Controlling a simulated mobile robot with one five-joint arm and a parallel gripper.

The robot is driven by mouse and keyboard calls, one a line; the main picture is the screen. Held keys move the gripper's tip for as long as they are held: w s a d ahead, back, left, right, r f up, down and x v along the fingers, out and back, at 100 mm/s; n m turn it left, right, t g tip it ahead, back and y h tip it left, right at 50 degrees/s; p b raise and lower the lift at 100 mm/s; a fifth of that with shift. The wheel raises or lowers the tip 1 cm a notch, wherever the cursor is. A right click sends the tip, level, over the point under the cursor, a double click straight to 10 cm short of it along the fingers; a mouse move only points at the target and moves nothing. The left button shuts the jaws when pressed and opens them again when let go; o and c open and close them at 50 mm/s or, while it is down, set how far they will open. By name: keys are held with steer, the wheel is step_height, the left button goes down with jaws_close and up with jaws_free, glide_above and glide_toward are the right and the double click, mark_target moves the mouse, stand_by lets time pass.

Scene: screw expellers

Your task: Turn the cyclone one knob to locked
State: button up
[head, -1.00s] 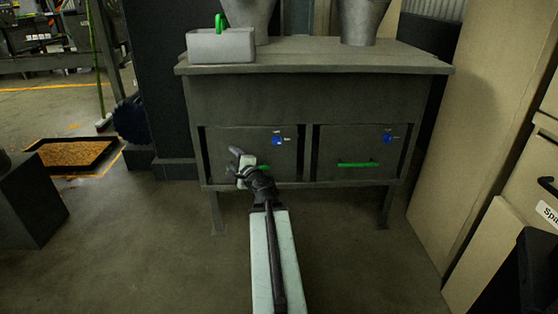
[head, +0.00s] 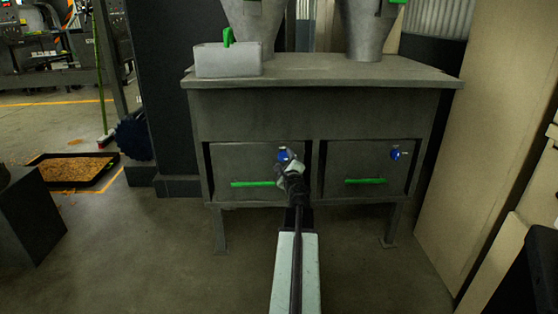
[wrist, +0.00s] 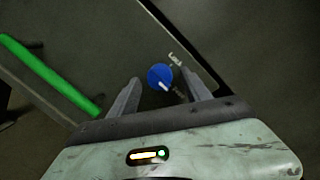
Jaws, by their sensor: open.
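The blue knob (head: 284,155) is on the front of the left drawer of the grey cabinet. It also shows in the wrist view (wrist: 160,77) as a round blue disc with a white pointer mark toward its lower right. My gripper (wrist: 159,80) is open, with one finger on each side of the knob in the wrist view. I cannot tell whether the fingers touch it. In the head view my gripper (head: 287,166) is in front of the knob and partly covers it.
A green handle (head: 252,184) lies left of the knob. The right drawer has its own blue knob (head: 396,153) and green handle (head: 365,181). A grey box (head: 228,61) stands on the cabinet top (head: 330,69). Open floor lies in front.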

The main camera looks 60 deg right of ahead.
steer(key=shift+w, duration=0.1)
jaws_close()
stand_by(1.3)
